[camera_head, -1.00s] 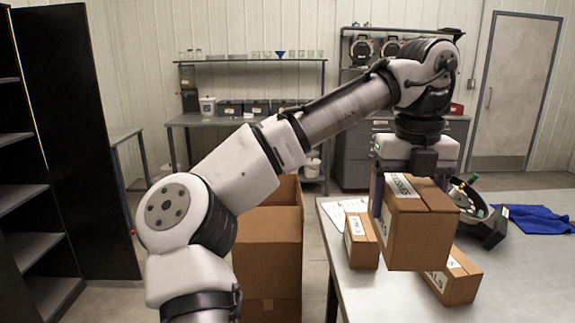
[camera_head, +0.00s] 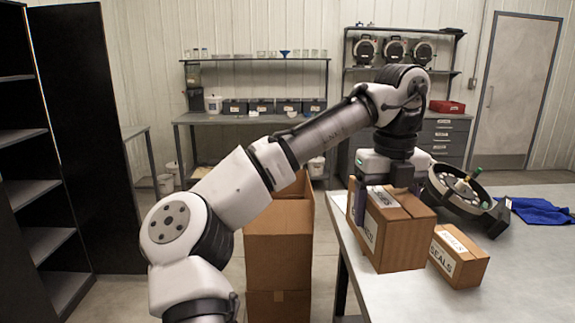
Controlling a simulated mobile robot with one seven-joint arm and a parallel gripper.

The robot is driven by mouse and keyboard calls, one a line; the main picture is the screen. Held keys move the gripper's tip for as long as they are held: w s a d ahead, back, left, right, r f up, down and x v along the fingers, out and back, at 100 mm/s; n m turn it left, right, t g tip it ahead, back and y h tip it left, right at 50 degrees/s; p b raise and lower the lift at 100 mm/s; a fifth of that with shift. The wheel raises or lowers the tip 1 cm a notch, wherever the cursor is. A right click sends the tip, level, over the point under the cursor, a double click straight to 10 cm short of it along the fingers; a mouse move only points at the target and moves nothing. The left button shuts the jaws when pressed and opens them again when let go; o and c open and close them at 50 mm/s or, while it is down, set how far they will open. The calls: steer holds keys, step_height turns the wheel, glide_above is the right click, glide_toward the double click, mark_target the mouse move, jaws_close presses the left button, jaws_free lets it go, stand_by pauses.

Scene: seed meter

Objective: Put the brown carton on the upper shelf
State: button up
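My gripper (camera_head: 380,188) points down and is shut on a large brown carton (camera_head: 404,238) with white labels. One dark finger shows along the carton's left side; the other finger is hidden. The carton is upright over the left part of the grey table; I cannot tell whether its bottom touches the tabletop. A black shelf unit with several grey shelves stands at the left, and one of its upper shelves (camera_head: 20,137) looks empty. A smaller brown carton marked SEALS (camera_head: 458,257) lies on the table just right of the held carton.
The grey table (camera_head: 520,270) also bears a round dark device (camera_head: 463,192) and a blue cloth (camera_head: 540,211). A tall open brown box (camera_head: 278,240) stands on the floor left of the table. A black panel (camera_head: 85,140) stands beside the shelf unit. Benches line the back wall.

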steer(key=w+a+f+n+b, duration=0.2)
steer(key=w+a+f+n, duration=0.3)
steer(key=f, duration=0.8)
steer(key=w+a+f+n+b, duration=0.1)
steer(key=w+a+f+n, duration=0.3)
steer(key=f+n, duration=0.55)
steer(key=w+a+f+n+b, duration=0.2)
steer(key=w+a+f+n, duration=0.2)
steer(key=f, duration=1.2)
steer(key=s+a+f+n+b, duration=0.1)
steer(key=s+f+n, duration=0.4)
steer(key=f, duration=0.6)
steer(key=s+a+f+n+b, duration=0.1)
steer(key=s+f+n, duration=0.4)
steer(key=f, duration=0.7)
steer(key=s+a+f+n+b, duration=0.2)
steer(key=s+f+n, duration=0.3)
steer(key=f, duration=0.6)
steer(key=shift+f+n, duration=0.35)
steer(key=shift+n, duration=0.2)
steer(key=shift+s, duration=0.1)
steer(key=shift+d, duration=0.1)
